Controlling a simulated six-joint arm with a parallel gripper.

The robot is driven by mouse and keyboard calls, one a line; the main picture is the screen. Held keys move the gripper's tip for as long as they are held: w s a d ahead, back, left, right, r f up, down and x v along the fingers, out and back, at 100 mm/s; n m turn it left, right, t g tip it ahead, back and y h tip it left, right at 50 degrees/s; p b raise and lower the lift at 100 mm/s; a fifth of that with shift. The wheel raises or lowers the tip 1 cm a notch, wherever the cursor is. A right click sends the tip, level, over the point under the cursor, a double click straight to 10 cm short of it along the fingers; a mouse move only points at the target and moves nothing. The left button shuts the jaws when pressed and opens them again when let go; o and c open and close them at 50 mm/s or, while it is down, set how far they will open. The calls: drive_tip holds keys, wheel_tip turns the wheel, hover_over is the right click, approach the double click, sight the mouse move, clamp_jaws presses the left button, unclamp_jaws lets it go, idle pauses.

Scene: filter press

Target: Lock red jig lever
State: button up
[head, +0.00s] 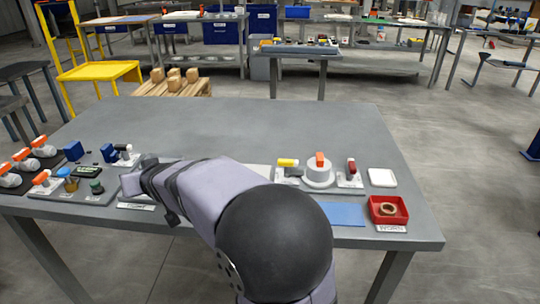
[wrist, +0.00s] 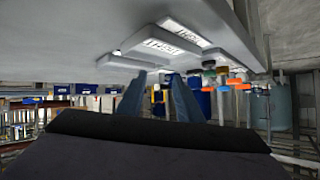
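The jig with the dark red lever (head: 351,166) stands at the right of the table in the head view, on a small pale base. Its lever looks roughly upright. A jig with a yellow lever (head: 288,162) and a round white fixture with an orange handle (head: 319,168) stand to its left. My gripper (wrist: 156,80) shows two blue-grey fingers apart in the wrist view, with nothing seen between them. In the head view, my arm reaches to the left, well away from the red lever, and mostly hides the gripper. The red lever is not made out in the wrist view.
A red bin (head: 402,217) with a tan ring (head: 388,209), a blue mat (head: 341,213) and a white pad (head: 382,177) lie near the red-lever jig. Orange-handled valves (head: 39,147) and small parts crowd the left end. The back of the table is clear.

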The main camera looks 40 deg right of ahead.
drive_tip(key=s+d+r+m+h+p, duration=0.1)
drive_tip(key=s+d+h, duration=0.1)
drive_tip(key=d, duration=0.7)
drive_tip(key=s+d+r+m+h, duration=0.1)
drive_tip(key=s+d+r+h, duration=0.15)
drive_tip(key=d, duration=0.65)
drive_tip(key=s+d+m+h+p, duration=0.1)
drive_tip(key=s+d, duration=0.5)
drive_tip(key=s+d+r+m+h+p, duration=0.1)
drive_tip(key=s+d+h, duration=0.1)
drive_tip(key=s+d, duration=0.4)
drive_tip(key=s+d+m+h+p, duration=0.1)
drive_tip(key=s+d, duration=0.6)
drive_tip(key=shift+s+d+r+g, duration=0.1)
drive_tip(key=shift+s+r+g, duration=0.2)
drive_tip(key=shift+s+g, duration=0.1)
drive_tip(key=m+g+h, duration=0.1)
drive_tip(key=m+g, duration=0.1)
approach(353, 164)
drive_tip(key=w, duration=0.1)
drive_tip(key=shift+s+d+f+p, duration=0.2)
drive_tip(key=shift+d+f+p, duration=0.05)
drive_tip(key=shift+d+p, duration=0.1)
drive_tip(key=shift+b+x, duration=1.5)
drive_tip(key=shift+x, duration=1.65)
drive_tip(key=shift+w+d+f, duration=0.2)
drive_tip(key=shift+w+d, duration=0.1)
drive_tip(key=shift+w, duration=0.15)
drive_tip(key=shift+c, duration=0.4)
clamp_jaws()
